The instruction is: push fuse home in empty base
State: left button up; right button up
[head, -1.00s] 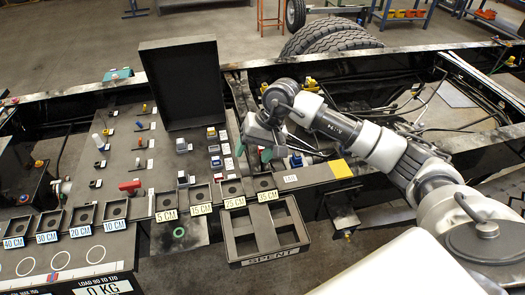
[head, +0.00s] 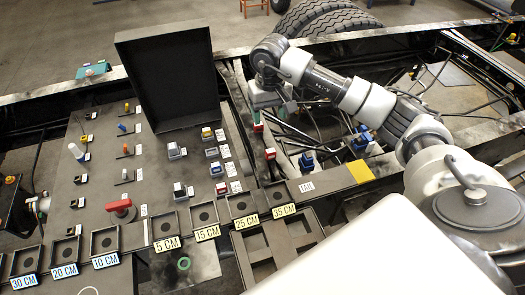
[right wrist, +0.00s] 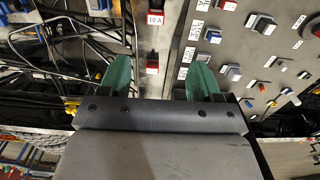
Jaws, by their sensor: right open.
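My right gripper (head: 270,114) hangs above the right edge of the fuse panel (head: 150,175), fingers pointing down. In the right wrist view its two green fingers (right wrist: 160,80) are apart with nothing held between them. A red fuse (head: 269,153) sits on the strip just below the gripper in the head view. My left gripper is not in view.
Several blue, yellow and red fuses stand on the panel. A black upright lid (head: 170,80) stands behind it. A blue part (head: 307,160) and cables lie right of the strip. Labelled trays (head: 243,207) line the front, with a divided bin (head: 262,250) below.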

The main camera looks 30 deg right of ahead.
jog(key=b, duration=0.5)
send_near(271, 151)
jog(key=shift+a, duration=0.45)
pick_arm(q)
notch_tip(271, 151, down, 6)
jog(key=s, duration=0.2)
pick_arm(e)
jog(key=shift+w+f, duration=0.1)
jog(key=shift+f, duration=0.5)
notch_tip(271, 151, down, 4)
jog(key=shift+r+p, duration=0.25)
jog(key=shift+p, duration=0.45)
jog(key=shift+d+f, duration=0.1)
jog(key=shift+f, duration=0.55)
jog(key=shift+d+f+p, duration=0.1)
jog(key=shift+f+p, duration=0.25)
jog(key=shift+p, duration=0.25)
jog(key=f, duration=0.1)
jog(key=f+p, duration=0.1)
jog(key=f, duration=0.1)
jog(key=shift+d+f+p, duration=0.25)
jog(key=shift+f+p, duration=0.05)
jog(key=shift+p, duration=0.1)
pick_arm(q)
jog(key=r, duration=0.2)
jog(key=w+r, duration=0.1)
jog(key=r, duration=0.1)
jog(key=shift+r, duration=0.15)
pick_arm(e)
jog(key=shift+f, duration=0.4)
